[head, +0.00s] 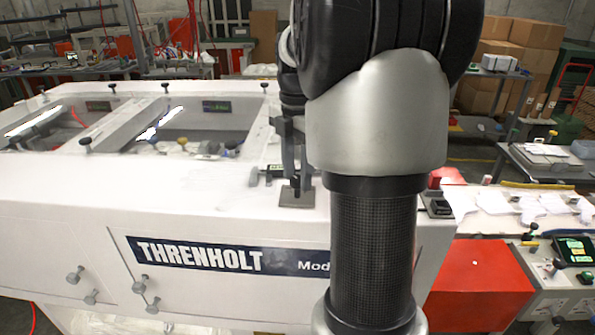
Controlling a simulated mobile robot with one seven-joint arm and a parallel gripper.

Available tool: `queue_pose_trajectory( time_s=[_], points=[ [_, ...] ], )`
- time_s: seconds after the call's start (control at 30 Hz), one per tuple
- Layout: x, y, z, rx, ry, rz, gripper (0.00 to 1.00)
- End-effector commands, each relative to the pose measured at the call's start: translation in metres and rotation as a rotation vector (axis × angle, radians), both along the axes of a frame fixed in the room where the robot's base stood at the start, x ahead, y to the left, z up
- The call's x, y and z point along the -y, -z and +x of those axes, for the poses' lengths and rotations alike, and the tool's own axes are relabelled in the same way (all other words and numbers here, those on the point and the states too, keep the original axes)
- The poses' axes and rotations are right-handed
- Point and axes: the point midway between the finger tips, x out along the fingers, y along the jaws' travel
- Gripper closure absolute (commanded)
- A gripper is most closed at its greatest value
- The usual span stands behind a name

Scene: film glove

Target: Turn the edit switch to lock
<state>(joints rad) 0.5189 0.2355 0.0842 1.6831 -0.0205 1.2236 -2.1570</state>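A small dark switch knob (295,184) stands on a grey square plate (297,197) on the white top of the machine, near its front edge. No label can be read on it, so I cannot confirm that it is the edit switch or read its position. My gripper (295,172) points down right above the knob, with its fingertips close to it or around it. Whether they touch it cannot be told. My arm hides part of the gripper and the machine top to the right.
Round knobs (139,284) stick out of the white front panel. The white top left of the plate is mostly clear.

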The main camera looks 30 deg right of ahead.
Motion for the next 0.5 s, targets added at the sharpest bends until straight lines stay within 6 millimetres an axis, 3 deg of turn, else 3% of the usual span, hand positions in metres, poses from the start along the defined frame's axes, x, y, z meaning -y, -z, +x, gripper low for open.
queue_pose_trajectory(
  time_s=[0.37, 0.5],
  points=[
    [0.0, -0.001, 0.0, 0.0, 0.002, -0.001, 0.54],
    [0.001, -0.014, 0.001, 0.003, 0.002, -0.002, 0.54]
  ],
)
